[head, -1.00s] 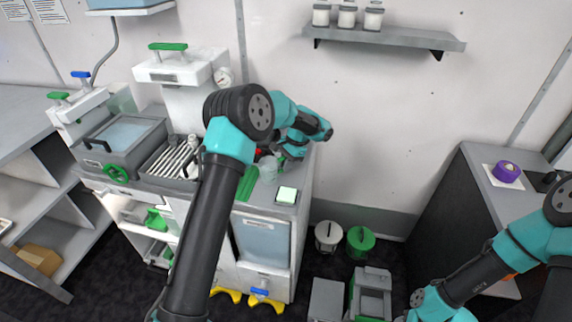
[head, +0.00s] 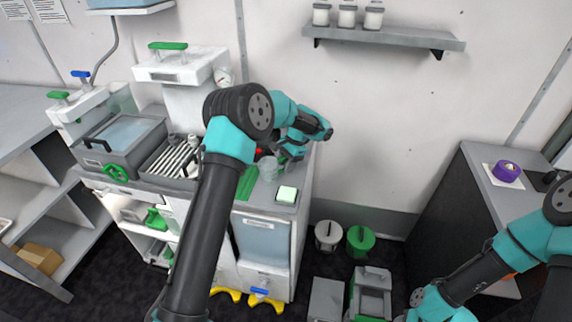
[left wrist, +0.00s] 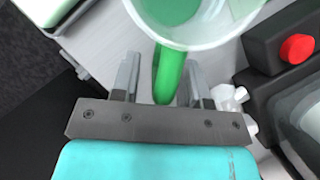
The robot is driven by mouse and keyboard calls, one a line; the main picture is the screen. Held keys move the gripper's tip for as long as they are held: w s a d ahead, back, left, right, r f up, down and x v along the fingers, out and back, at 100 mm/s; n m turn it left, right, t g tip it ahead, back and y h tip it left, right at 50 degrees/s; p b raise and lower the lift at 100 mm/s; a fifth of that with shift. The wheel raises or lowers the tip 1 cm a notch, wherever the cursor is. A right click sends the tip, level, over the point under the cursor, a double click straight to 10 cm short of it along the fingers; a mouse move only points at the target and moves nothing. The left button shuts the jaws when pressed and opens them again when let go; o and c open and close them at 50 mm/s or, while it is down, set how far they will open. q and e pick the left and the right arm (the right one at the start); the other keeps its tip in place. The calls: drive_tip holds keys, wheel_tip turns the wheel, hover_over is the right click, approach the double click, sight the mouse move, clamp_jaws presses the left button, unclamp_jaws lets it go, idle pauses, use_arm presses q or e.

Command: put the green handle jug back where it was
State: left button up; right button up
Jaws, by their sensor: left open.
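The green handle jug is a clear cup with green inside. It stands on the counter in the head view (head: 268,168), partly hidden by my left arm. In the left wrist view the jug (left wrist: 195,22) is at the top, with its green handle (left wrist: 168,76) pointing down toward my palm. My left gripper (left wrist: 163,82) is open, with one finger on each side of the handle and visible gaps between. It also shows in the head view (head: 288,157) beside the jug. My right arm shows at the lower right, but its fingers are out of view.
A pad with a pale green lit top (head: 287,194) sits near the counter's front corner. A dark box with a red button (left wrist: 298,48) is close to the right finger. A tray with metal rods (head: 172,158) lies left of my arm.

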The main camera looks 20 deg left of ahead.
use_arm(q)
drive_tip(key=v, duration=1.2)
idle(0.4)
